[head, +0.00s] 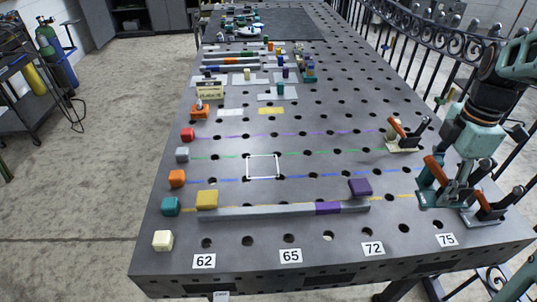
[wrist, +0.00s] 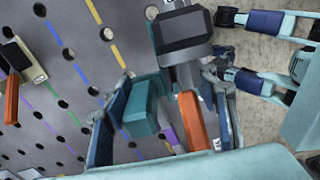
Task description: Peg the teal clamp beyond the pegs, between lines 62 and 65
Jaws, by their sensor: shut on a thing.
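The teal clamp (head: 436,195), with an orange handle, is at the table's right edge in the head view. My gripper (head: 456,174) reaches down over it from the upper right. In the wrist view the clamp's teal body (wrist: 147,104) and orange handle (wrist: 192,122) lie between my gripper's fingers (wrist: 166,118), which are shut on it. I cannot tell if its base is clear of the table. A yellow block (head: 207,199) and a purple block (head: 360,187) sit at the ends of a grey bar (head: 265,211). Labels 62 (head: 204,261) and 65 (head: 290,256) are on the near edge.
A dark-based clamp (head: 485,212) stands close right of the teal one; a cream-based clamp (head: 402,144) stands farther back. A white outlined square (head: 263,167) marks clear table beyond the bar. Coloured cubes line the left side. A railing (head: 410,40) borders the right.

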